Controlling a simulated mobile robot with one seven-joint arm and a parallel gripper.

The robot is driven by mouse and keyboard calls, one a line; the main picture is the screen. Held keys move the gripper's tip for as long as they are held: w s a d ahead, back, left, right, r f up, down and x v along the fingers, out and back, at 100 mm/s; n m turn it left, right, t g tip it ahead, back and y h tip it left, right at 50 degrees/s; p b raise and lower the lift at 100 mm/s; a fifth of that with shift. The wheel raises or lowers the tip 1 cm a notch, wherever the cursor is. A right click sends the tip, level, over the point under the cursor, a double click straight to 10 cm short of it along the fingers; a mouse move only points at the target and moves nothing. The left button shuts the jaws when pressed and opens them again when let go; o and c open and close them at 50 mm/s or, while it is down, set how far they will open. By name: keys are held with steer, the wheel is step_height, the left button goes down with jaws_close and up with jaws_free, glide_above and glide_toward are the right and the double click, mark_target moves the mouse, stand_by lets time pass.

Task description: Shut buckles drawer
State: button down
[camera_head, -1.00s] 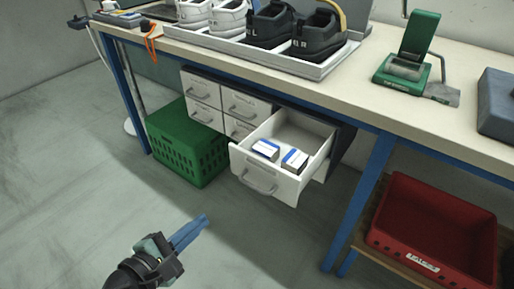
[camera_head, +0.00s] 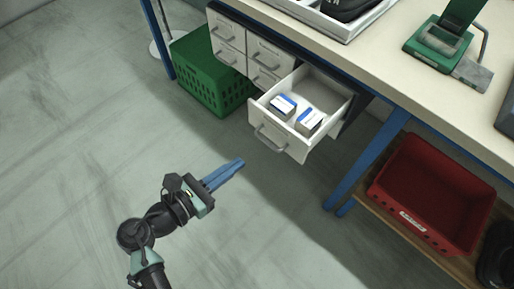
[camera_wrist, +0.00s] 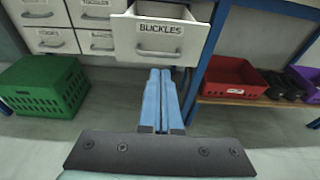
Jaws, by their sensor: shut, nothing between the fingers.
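The buckles drawer (camera_head: 279,133) is pulled out from the white drawer unit under the bench, with two small blue-and-white boxes (camera_head: 297,114) inside. In the wrist view its front (camera_wrist: 158,38) carries the label "BUCKLES" and a grey handle, and it stands ahead of my gripper. My gripper (camera_head: 241,163) is shut and empty, with its blue fingers together. It is in front of the drawer, to the lower left of its front in the head view, and apart from it. In the wrist view the fingertips (camera_wrist: 160,72) appear just below the drawer front.
The other drawers (camera_head: 246,50) of the unit look closed. A green crate (camera_head: 213,84) stands on the floor to the left. A blue bench leg (camera_head: 366,158) and a red bin (camera_head: 432,196) on a low shelf are to the right. The floor before the drawer is clear.

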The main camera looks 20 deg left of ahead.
steer(key=b+x, duration=0.1)
steer(key=x, duration=0.6)
steer(key=shift+w+f+b, duration=0.15)
steer(key=shift+w+b, duration=0.1)
steer(key=shift+b, duration=0.1)
steer(key=shift+w+d, duration=0.1)
glide_toward(307, 104)
steer(key=w+d, duration=0.1)
steer(key=w, duration=0.1)
steer(key=w+d+r, duration=0.1)
steer(key=w, duration=0.1)
steer(key=w+d, duration=0.2)
steer(key=shift+r, duration=0.4)
steer(key=shift+w+d+r, duration=0.1)
steer(key=shift+w+r, duration=0.05)
steer(key=shift+r, duration=0.15)
